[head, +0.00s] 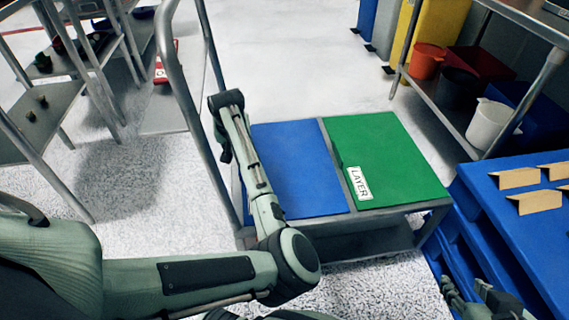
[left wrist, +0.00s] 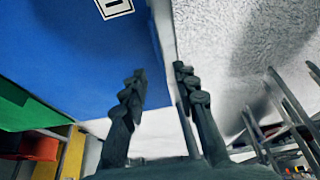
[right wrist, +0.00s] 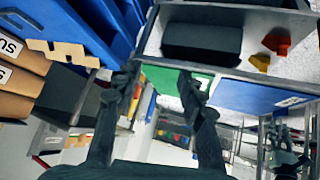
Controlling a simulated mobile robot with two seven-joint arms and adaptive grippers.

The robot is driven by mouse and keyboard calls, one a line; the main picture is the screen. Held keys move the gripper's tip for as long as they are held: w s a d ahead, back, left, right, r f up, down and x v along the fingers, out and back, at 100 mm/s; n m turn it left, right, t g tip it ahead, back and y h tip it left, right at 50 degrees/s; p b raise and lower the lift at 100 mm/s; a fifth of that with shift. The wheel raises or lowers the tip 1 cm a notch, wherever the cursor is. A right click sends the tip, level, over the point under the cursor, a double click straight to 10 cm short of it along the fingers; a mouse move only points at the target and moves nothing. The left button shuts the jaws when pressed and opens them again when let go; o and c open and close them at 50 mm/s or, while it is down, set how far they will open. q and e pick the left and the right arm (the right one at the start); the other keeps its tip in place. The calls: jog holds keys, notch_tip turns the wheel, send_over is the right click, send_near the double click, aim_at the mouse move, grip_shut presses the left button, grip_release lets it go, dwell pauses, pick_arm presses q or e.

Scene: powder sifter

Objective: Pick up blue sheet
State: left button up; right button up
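The blue sheet (head: 300,170) lies flat on the left half of a low metal cart, beside a green sheet (head: 380,155) with a LAYER label. My left arm crosses in front of the blue sheet's left side; its fingers are hard to make out in the head view. In the left wrist view my left gripper (left wrist: 160,72) is open and empty, near an edge of the blue sheet (left wrist: 75,60). I cannot tell whether it touches. My right gripper (head: 478,296) is at the lower right; in the right wrist view (right wrist: 158,75) it is open and empty.
A blue stand (head: 470,225) with tan pieces (head: 535,201) is right of the cart. A metal shelf (head: 532,80) behind it holds a red bucket (head: 427,62) and a white bucket (head: 488,124). The cart's upright metal handle stands at left. Floor behind the cart is clear.

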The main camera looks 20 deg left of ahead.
pick_arm(q)
jog(key=b+x, duration=0.1)
jog(key=x, duration=0.3)
jog(key=shift+a, duration=0.1)
jog(key=shift+w+a+f, duration=0.1)
jog(key=shift+w+f, duration=0.05)
jog(key=shift+f, duration=0.15)
pick_arm(e)
jog(key=w+a+r+t+y, duration=0.1)
jog(key=w+a+r+t, duration=0.2)
jog(key=a+r, duration=0.1)
jog(key=shift+w+a+r+n+y, duration=0.2)
jog(key=shift+w+n+y, duration=0.1)
jog(key=shift+y, duration=0.1)
pick_arm(q)
jog(key=shift+f+p, duration=0.2)
jog(key=shift+p, duration=0.2)
pick_arm(e)
jog(key=shift+r, duration=0.35)
pick_arm(q)
grip_shut()
